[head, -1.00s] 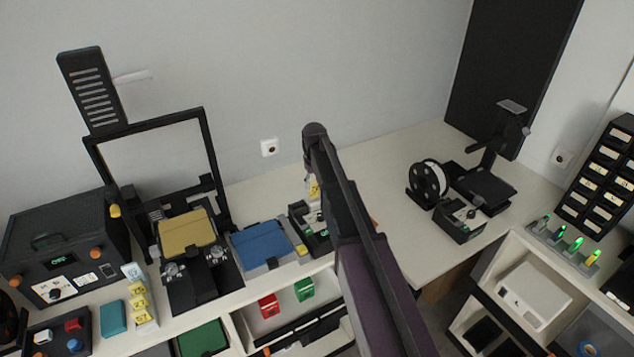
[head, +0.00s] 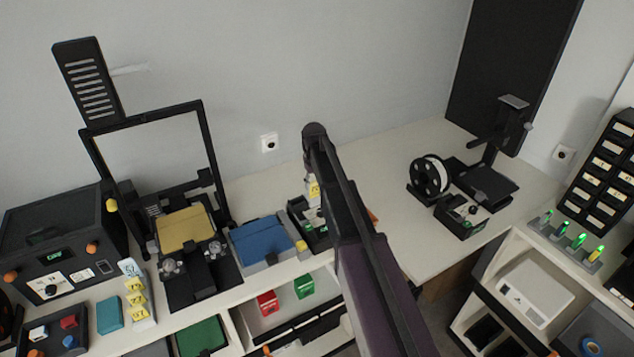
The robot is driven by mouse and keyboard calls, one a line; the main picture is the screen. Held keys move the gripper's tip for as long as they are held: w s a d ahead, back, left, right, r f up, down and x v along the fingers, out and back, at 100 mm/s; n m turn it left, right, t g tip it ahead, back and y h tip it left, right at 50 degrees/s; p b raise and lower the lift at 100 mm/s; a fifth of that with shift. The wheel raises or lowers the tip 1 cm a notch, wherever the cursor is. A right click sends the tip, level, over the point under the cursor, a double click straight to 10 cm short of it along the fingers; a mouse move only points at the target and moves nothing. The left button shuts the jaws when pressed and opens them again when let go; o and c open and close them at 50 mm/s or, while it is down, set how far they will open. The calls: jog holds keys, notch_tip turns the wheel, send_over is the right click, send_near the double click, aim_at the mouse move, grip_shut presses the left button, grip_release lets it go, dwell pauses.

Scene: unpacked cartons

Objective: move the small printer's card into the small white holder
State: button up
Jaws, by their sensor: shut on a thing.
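My arm rises through the middle and bends down at its top. My gripper (head: 311,178) hangs below that bend, mostly hidden behind the arm, so its fingertips are not clear. It is shut on a small yellow and white piece with a dark mark, the card (head: 314,189), which shows just left of the arm. The card is in front of a dark control box (head: 299,213); any contact is hidden. A small white holder (head: 143,323) with several yellow marked pieces stands at the left. The small printer (head: 487,181) is at the right, apart from my gripper.
The large open-frame printer (head: 216,165) with a yellow plate stands left, beside a blue plate (head: 260,240). A spool (head: 430,175) and a dark box (head: 461,214) stand by the small printer. Bare tabletop (head: 388,150) lies right of my arm.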

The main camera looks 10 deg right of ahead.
jog(key=shift+f+b, duration=0.5)
jog(key=shift+f, duration=0.1)
jog(key=o, duration=0.9)
